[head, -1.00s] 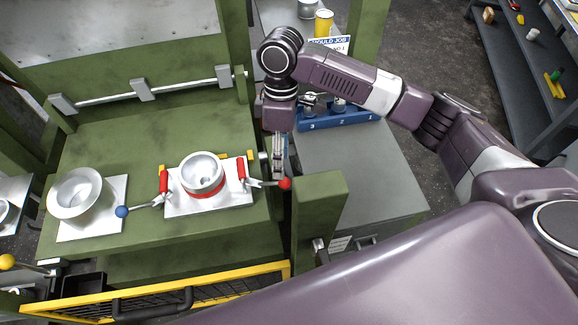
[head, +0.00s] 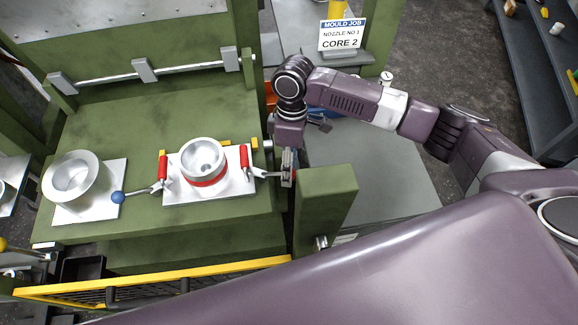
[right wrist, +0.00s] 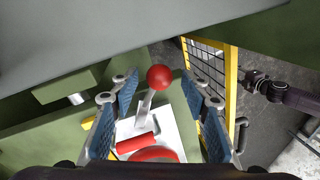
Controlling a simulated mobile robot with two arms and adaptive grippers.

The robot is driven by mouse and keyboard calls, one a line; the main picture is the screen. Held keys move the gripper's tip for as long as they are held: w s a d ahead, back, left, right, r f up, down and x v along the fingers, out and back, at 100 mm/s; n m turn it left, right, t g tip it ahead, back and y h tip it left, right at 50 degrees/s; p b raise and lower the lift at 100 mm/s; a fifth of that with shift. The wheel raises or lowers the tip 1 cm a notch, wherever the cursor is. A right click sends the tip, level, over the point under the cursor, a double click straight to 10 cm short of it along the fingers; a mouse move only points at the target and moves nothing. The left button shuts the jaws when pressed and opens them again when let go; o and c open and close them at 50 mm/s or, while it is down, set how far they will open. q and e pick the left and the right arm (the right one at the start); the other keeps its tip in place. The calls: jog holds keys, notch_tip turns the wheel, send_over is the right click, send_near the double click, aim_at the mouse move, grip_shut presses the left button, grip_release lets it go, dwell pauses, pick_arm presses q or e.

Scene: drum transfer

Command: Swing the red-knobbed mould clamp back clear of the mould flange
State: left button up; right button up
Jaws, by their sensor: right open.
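The red-knobbed mould clamp (head: 263,174) sits on the right of the mould plate, its red grip (head: 244,158) upright beside the mould (head: 201,163). Its lever points right, and the knob is mostly hidden by my right gripper (head: 288,174). In the right wrist view, the red knob (right wrist: 158,78) shows between the spread blue fingers of my right gripper (right wrist: 159,76), with room visible on both sides. The gripper is open and holds nothing. A purple arm with a dark gripper at its end (right wrist: 262,85), apparently my left, shows small at the right; its jaws are unclear.
A green post (head: 325,205) stands close right of my right gripper. A yellow-framed mesh guard (head: 200,277) runs along the front. A blue-knobbed clamp (head: 140,193) is on the mould's left, beside a metal bowl (head: 72,178) on a white plate.

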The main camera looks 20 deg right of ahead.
jog(key=shift+f, duration=0.45)
grip_shut()
